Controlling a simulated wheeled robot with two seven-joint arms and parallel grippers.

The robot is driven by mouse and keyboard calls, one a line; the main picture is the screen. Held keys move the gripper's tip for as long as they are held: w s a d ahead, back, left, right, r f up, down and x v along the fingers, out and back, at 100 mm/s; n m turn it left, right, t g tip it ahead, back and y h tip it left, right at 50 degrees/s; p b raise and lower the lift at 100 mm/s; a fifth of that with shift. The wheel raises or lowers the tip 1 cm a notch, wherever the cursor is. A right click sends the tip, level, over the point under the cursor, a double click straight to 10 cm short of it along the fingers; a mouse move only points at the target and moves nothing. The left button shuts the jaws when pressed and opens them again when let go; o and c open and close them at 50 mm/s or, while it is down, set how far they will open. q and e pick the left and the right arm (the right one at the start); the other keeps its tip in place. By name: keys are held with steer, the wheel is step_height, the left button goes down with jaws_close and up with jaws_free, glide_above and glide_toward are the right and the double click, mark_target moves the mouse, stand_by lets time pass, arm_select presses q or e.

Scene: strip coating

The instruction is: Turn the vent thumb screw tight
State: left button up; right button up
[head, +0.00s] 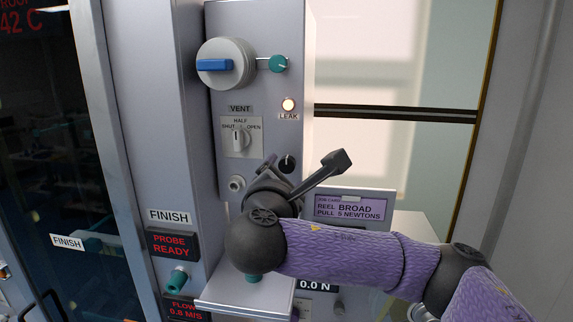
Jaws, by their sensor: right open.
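On the grey panel, a large round fitting with a blue bar handle (215,65) sits above the VENT label. A teal knob (277,63) sticks out beside it on a short stem and looks like the thumb screw. My right gripper (303,174) is below these, in front of the lower panel, clear of the teal knob. Its dark fingers are spread apart, with nothing seen between them. My purple-sleeved right arm hides part of the lower panel. My left gripper is not in view.
A HALF/SHUT/OPEN selector (239,140) and a lit LEAK lamp (288,104) are on the panel. A small black knob (287,163) is close to my right gripper. A job card display (350,207) stands behind the arm. A glass door (50,170) is at left.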

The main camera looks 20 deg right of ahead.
mark_target(287, 165)
steer(key=shift+p+x, duration=0.4)
steer(key=shift+x, duration=1.05)
steer(key=shift+a, duration=0.1)
steer(key=shift+c, duration=0.2)
jaws_close()
